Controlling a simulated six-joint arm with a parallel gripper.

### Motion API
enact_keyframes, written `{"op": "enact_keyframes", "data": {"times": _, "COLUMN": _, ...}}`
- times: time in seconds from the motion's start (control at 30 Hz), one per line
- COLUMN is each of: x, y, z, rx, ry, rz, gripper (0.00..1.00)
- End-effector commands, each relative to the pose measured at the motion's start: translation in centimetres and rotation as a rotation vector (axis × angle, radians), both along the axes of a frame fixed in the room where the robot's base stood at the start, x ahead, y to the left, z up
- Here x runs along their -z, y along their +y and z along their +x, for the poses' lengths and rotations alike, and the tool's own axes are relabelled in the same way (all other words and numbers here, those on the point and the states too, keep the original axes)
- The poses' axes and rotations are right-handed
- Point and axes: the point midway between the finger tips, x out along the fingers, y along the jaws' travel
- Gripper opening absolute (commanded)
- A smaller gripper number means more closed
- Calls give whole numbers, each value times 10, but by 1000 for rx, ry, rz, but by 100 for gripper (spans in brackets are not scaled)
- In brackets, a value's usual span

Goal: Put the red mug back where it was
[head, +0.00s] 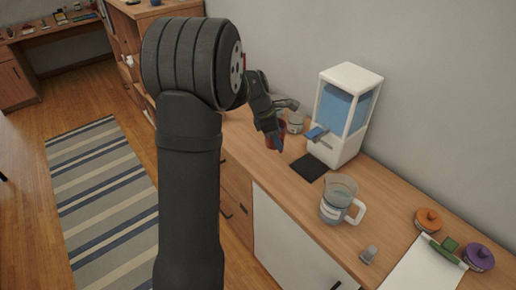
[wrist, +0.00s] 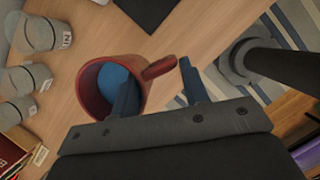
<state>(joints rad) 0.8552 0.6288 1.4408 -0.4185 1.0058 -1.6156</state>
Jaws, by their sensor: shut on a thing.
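The red mug (wrist: 140,100) shows close up in the wrist view, its opening facing left and its handle pointing up and right. A round blue thing (wrist: 113,80) shows inside it. I cannot tell whether the mug touches the counter.
A white dispenser with blue contents (head: 344,108) stands right of my gripper, with a black mat (head: 308,167) before it. A glass pitcher (head: 338,202) stands nearer. Several labelled glass jars (wrist: 38,32) stand close to the mug. Orange (head: 428,219) and purple (head: 479,257) lidded pots are at right.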

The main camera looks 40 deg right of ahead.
Motion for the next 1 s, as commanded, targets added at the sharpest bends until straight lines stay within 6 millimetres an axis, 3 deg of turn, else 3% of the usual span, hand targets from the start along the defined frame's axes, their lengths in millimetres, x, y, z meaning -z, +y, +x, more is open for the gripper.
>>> {"op": "enact_keyframes", "data": {"times": 0.2, "x": 30, "y": 10, "z": 49, "rx": -3, "ry": 1, "rz": 1, "gripper": 1}}
{"op": "enact_keyframes", "data": {"times": 0.4, "x": 45, "y": 14, "z": 74, "rx": 1, "ry": 0, "rz": -1, "gripper": 1}}
{"op": "enact_keyframes", "data": {"times": 0.57, "x": 52, "y": 15, "z": 77, "rx": 1, "ry": 1, "rz": 0, "gripper": 1}}
{"op": "enact_keyframes", "data": {"times": 0.8, "x": 84, "y": 15, "z": 77, "rx": 3, "ry": 2, "rz": -1, "gripper": 1}}
{"op": "enact_keyframes", "data": {"times": 1.0, "x": 86, "y": 15, "z": 77, "rx": 2, "ry": -1, "rz": -3, "gripper": 1}}
